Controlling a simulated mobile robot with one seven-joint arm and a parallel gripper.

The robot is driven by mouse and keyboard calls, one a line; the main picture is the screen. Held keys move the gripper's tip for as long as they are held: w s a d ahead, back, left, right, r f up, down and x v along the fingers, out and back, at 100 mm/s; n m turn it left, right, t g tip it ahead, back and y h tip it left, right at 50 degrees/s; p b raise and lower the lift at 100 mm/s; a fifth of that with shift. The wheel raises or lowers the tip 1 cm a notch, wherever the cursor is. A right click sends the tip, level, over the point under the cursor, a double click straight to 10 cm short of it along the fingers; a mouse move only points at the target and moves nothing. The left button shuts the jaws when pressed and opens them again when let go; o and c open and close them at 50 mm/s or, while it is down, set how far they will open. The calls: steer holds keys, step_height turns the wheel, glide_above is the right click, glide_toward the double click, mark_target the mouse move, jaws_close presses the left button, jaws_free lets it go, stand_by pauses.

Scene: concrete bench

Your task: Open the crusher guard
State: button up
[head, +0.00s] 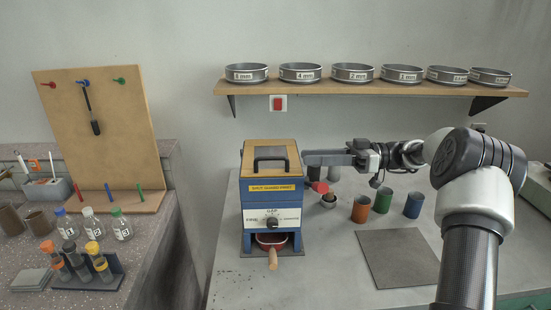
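The crusher (286,219) is a blue box on the bench, with a dial on its front. Its tan guard (289,147) covers the top and looks shut, with a black bar handle (270,155) standing on it. A yellow label (272,188) runs along the front edge below the guard. My gripper (307,158) reaches in from the right and points left, its tips close beside the guard's right edge. I cannot tell whether it touches the guard. The fingers are seen edge-on, so their gap is hidden. Nothing shows held in them.
A red tray with a wooden handle (272,259) sits at the crusher's base. Orange (361,208), green (383,202) and blue (413,205) cups and a grey mat (398,258) are to the right. A shelf (300,89) of sieves hangs above. A pegboard (105,150) stands left.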

mark_target(285, 158)
steer(key=a, duration=1)
jaws_close()
